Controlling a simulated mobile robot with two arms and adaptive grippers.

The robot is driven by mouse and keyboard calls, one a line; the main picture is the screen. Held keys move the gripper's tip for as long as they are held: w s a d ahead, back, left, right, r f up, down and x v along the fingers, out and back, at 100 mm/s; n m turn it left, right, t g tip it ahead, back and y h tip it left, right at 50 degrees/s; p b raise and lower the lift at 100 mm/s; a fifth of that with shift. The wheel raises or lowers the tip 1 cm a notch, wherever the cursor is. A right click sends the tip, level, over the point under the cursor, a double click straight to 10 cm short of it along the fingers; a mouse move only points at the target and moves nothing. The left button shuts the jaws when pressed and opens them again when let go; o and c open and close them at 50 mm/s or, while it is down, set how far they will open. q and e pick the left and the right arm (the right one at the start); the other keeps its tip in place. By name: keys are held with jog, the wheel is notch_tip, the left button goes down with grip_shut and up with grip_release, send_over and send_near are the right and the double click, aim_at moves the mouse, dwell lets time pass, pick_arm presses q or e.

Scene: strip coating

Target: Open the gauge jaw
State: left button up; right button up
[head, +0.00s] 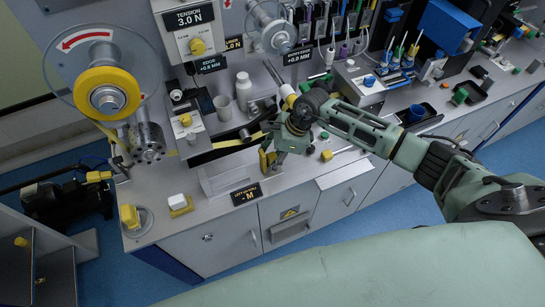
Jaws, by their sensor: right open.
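My right gripper (275,154) reaches in from the right over the middle of the bench and points down, with its fingers apart. A small yellow part (265,161) shows right beside its fingertips; I cannot tell whether they touch, or whether this part belongs to the gauge jaw. The gripper and wrist hide much of the strip line there, so I cannot make out the jaw's state. A yellow strip (228,143) runs towards the gripper from the left. My left gripper is out of view.
A large reel with a yellow roll (106,91) stands at the left. The bench's front edge is near.

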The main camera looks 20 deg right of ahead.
jog(key=v, duration=1.1)
jog(key=shift+r, duration=0.3)
jog(key=shift+d, duration=0.15)
